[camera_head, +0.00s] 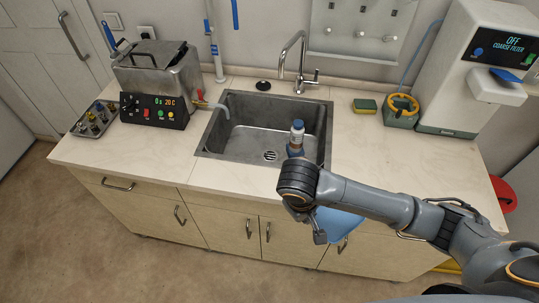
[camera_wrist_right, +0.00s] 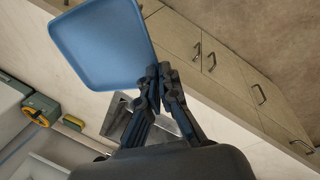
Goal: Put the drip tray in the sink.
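The drip tray is a shallow blue tray with rounded corners. In the right wrist view the drip tray (camera_wrist_right: 98,45) hangs from my right gripper (camera_wrist_right: 162,75), whose fingers are closed together at its edge. In the head view the tray (camera_head: 338,222) shows partly behind my right arm, in front of the counter's front edge and outside the sink. The grey metal sink (camera_head: 212,140) is set in the middle of the counter, with a drain in its floor. My left gripper is not in view.
A blue-capped bottle (camera_head: 297,131) shows at the sink's right part, its base hidden by my arm. A faucet (camera_head: 292,60) stands behind.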

